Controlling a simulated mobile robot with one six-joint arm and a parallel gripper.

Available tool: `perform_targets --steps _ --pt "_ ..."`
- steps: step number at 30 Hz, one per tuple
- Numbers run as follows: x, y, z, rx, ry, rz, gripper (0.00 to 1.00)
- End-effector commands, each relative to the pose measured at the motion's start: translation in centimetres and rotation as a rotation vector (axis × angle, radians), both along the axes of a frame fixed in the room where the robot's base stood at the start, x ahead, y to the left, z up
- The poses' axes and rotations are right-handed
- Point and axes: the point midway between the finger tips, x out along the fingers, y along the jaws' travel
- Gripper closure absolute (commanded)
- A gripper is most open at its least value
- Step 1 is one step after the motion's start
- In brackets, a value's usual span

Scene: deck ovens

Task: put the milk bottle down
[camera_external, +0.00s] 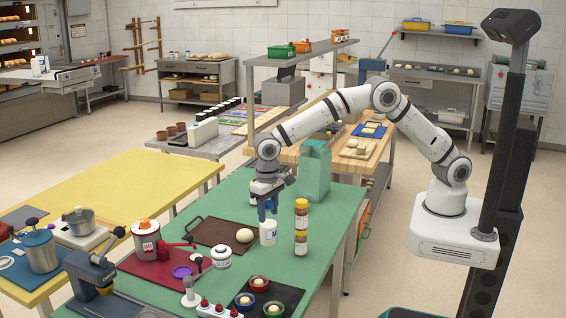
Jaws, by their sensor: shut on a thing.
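My gripper (267,211) points straight down over the green table (330,238), its blue fingers shut on the top of a white container with a blue mark, which I take for the milk bottle (268,234). The bottle is upright. Its base is at or very near the green tabletop; I cannot tell whether it touches. The fingers hide its upper end.
A green box-like container (314,172) stands behind. Small bowls (259,284) are in front.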

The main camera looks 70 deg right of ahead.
Motion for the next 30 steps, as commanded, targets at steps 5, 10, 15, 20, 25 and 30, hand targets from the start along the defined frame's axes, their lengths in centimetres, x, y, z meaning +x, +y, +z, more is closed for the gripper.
perform_targets --steps 5,10,15,20,25,30 --pt "0.0 0.0 -2.7 0.000 0.000 0.000 0.97" --pt "0.0 -0.1 -4.1 0.000 0.000 0.001 0.97" --pt "0.0 -0.1 -6.4 -0.001 0.002 0.001 0.97" --pt "0.0 -0.1 -7.2 0.001 -0.001 0.001 0.97" --pt "0.0 -0.1 -7.3 0.001 -0.001 0.001 0.97" --pt "0.0 -0.1 -7.5 0.001 -0.001 0.001 0.49"
